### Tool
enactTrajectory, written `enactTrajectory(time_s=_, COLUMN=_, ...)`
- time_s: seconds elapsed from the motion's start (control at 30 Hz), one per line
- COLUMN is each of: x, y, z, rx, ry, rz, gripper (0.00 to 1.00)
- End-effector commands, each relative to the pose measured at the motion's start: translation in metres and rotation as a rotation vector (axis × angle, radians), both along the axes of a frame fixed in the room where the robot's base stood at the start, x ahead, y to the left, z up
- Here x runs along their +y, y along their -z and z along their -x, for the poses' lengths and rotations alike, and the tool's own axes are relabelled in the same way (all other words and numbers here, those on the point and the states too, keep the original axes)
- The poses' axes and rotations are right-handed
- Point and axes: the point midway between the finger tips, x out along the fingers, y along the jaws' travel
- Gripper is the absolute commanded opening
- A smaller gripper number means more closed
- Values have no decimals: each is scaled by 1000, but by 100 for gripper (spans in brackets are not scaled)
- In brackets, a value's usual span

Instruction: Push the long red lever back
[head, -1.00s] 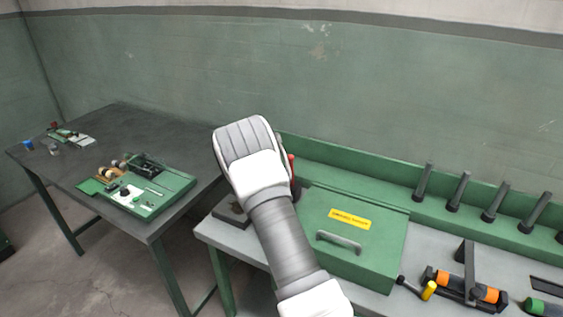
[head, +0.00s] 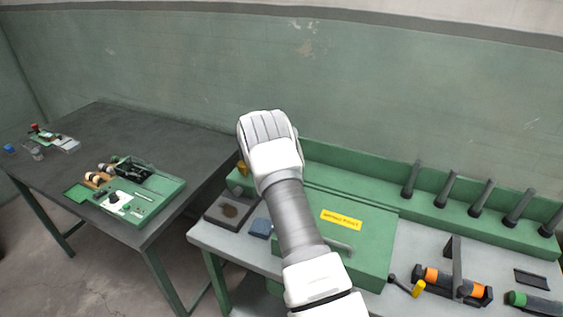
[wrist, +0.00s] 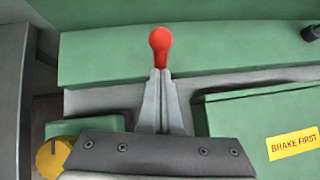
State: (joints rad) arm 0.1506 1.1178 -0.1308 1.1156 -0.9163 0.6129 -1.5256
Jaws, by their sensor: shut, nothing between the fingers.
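The long red lever shows in the wrist view as a round red knob (wrist: 160,40) on a short visible stretch of red shaft, in front of the green back ledge. My gripper (wrist: 160,75) is shut, its two grey tapered fingers together and empty. The fingertips line up with the lever just below the knob in the picture and cover its lower part. I cannot tell whether they touch it. In the head view the lever and my fingers are hidden behind my white and grey arm.
A green cover box (head: 370,245) with a yellow "BRAKE FIRST" label (wrist: 296,144) stands right of the lever. A yellow knob (wrist: 52,158) is at left. Several dark pegs (head: 447,190) stand on the back ledge.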

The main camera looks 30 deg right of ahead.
Motion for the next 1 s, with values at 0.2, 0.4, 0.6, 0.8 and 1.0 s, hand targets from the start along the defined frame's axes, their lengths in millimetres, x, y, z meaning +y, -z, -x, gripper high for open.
enactTrajectory(time_s=0.2, x=-7, y=2, z=-5, rx=-1, ry=1, rz=1, gripper=0)
enactTrajectory(time_s=0.4, x=-10, y=1, z=-6, rx=-4, ry=0, rz=2, gripper=0)
enactTrajectory(time_s=0.6, x=-11, y=0, z=-7, rx=-6, ry=-1, rz=5, gripper=0)
enactTrajectory(time_s=0.8, x=-12, y=-1, z=-6, rx=-5, ry=1, rz=7, gripper=0)
enactTrajectory(time_s=1.0, x=-1, y=-9, z=-5, rx=-5, ry=0, rz=7, gripper=0)
